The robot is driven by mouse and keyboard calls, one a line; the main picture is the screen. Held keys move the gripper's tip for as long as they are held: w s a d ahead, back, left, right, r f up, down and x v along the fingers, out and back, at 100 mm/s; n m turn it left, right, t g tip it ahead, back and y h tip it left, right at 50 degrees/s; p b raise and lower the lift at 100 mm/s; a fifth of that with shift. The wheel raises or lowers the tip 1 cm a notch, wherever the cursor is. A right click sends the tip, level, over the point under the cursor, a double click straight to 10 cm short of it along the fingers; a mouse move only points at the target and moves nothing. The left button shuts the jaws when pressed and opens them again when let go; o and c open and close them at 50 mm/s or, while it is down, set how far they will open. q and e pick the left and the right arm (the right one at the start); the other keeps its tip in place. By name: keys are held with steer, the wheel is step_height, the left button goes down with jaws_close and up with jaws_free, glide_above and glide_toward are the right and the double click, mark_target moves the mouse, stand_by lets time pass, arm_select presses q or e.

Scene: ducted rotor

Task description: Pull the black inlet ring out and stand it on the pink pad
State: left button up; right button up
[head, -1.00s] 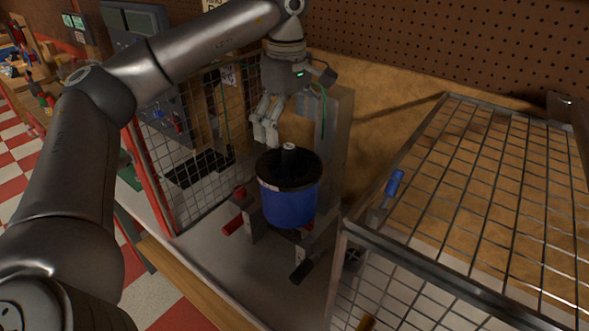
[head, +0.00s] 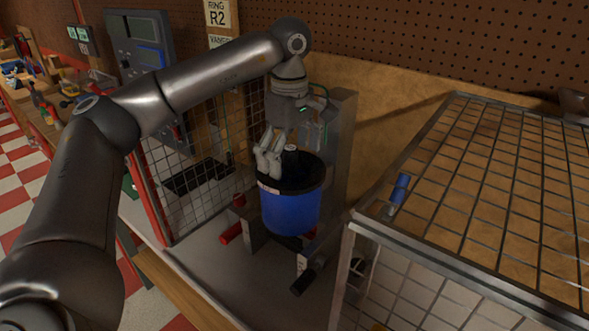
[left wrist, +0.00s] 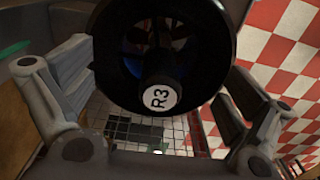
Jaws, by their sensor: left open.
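The black inlet ring (head: 310,181) sits on top of the blue duct (head: 290,211) in the head view. It fills the upper middle of the left wrist view (left wrist: 117,78). A black central hub with a white "R3" label (left wrist: 161,96) shows in front of the ring's opening. My left gripper (head: 270,165) is open beside the hub, over the ring's left part. In the left wrist view its fingers stand apart on either side of the ring, and I see no grip on it. The pink pad and my right gripper are not in view.
A wire-mesh guard with a red post (head: 150,195) stands left of the duct. A grey upright (head: 342,140) is behind it. A large wire cage (head: 480,180) with a blue handle (head: 399,186) takes up the right.

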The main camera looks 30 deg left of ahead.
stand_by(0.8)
arm_select(q)
steer(key=c, duration=2.2)
